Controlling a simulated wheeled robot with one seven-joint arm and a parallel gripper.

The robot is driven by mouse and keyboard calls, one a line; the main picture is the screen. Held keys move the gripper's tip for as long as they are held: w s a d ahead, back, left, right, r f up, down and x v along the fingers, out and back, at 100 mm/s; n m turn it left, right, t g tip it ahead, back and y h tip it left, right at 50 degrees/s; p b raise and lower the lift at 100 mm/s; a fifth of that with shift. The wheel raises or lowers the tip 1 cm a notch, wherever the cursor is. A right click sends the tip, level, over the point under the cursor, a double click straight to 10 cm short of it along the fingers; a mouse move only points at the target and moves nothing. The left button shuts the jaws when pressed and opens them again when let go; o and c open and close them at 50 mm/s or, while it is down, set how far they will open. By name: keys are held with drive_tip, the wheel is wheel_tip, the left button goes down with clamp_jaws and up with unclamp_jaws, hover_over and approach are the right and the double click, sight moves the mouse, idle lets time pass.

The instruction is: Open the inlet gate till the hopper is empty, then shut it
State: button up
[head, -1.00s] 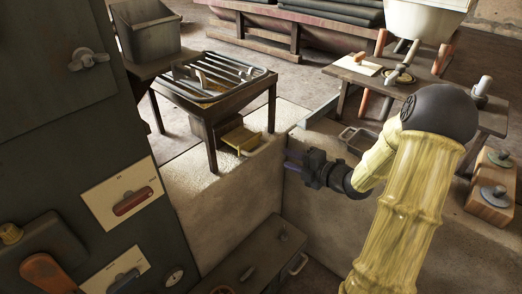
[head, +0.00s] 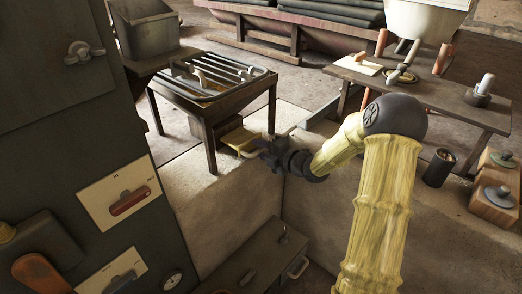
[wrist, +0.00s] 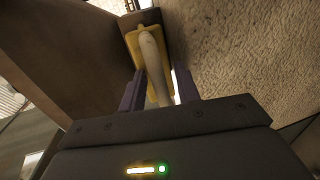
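The gate seems to be the yellow plate (head: 238,138) low under the barred stand. The wrist view shows a yellow plate (wrist: 134,42) with a pale rounded handle (wrist: 152,62) toward me. My gripper (head: 264,147) is at its right side. In the wrist view my gripper's two purple fingers (wrist: 159,92) stand on either side of the handle, with a light gap by the right finger; it looks open around it.
A dark cabinet with a red-handled switch (head: 130,200) and an orange handle (head: 42,272) fills the left. A grey bin (head: 147,42) stands behind it. A low pale wall (head: 240,185) runs below my gripper. A workbench (head: 440,95) with tools is at right.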

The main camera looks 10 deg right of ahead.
drive_tip(key=shift+c, duration=0.2)
clamp_jaws()
drive_tip(key=f+b+v, duration=0.1)
drive_tip(key=v, duration=0.5)
drive_tip(key=shift+s, duration=0.2)
drive_tip(key=shift+d+f, duration=0.15)
drive_tip(key=shift+o, duration=0.2)
unclamp_jaws()
drive_tip(key=p+v, duration=0.2)
drive_tip(key=v, duration=1.5)
